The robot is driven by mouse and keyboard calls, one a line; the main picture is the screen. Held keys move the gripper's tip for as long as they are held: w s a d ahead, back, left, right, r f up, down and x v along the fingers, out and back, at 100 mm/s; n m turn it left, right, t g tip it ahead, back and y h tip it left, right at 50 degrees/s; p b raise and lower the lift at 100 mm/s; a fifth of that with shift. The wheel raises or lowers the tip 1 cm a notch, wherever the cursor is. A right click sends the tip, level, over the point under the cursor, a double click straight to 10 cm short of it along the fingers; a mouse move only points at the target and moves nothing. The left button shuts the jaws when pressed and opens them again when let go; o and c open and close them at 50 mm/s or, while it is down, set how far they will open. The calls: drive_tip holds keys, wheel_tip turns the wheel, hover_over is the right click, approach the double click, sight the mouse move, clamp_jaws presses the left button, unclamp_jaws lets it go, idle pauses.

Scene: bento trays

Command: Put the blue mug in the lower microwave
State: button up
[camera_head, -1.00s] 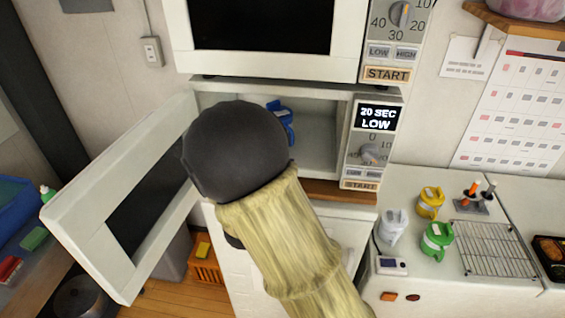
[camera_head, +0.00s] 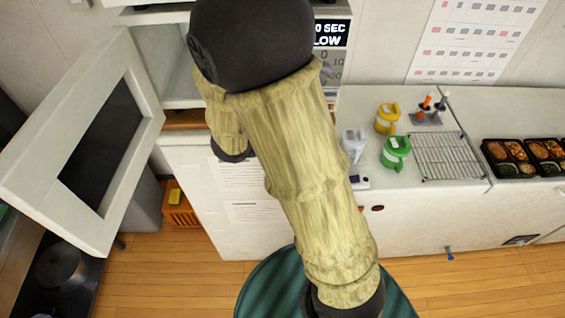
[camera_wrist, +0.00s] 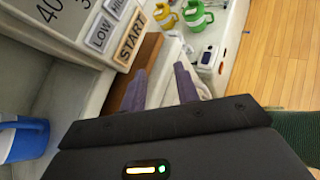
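The blue mug (camera_wrist: 22,142) shows at the left edge of the wrist view, partly cut off. It stands on a pale floor inside the lower microwave, off to the side of my gripper. In the head view my arm hides the mug. The lower microwave (camera_head: 155,45) has its door (camera_head: 148,92) swung wide open to the left. My gripper (camera_wrist: 160,82) has its two purple-grey fingers apart with nothing held between them. It is by the microwave's right front, near the START panel (camera_wrist: 130,40). The head view does not show the fingers.
Right of the microwave, the counter holds a white mug (camera_head: 353,145), a yellow mug (camera_head: 387,119), a green mug (camera_head: 396,153), a wire rack (camera_head: 448,156) and bento trays (camera_head: 510,158). The open door takes up the left side. The wooden floor (camera_head: 470,275) is clear at the lower right.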

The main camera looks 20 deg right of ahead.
drive_tip(key=s+a+f+m+g+y, duration=0.3)
drive_tip(key=s+f+m+g+y, duration=0.15)
drive_tip(key=s+m+y, duration=0.5)
drive_tip(key=a+m, duration=0.1)
drive_tip(key=m, duration=0.2)
drive_tip(key=w+a+r+m+t+y, duration=0.1)
drive_tip(key=m, duration=0.2)
drive_tip(key=a+r+m+t, duration=0.1)
drive_tip(key=m, duration=0.2)
drive_tip(key=shift+w+a+y, duration=0.15)
drive_tip(key=shift+w+y, duration=0.05)
drive_tip(key=shift+y, duration=0.15)
drive_tip(key=b+x, duration=0.3)
drive_tip(key=shift+s+f+b, duration=0.35)
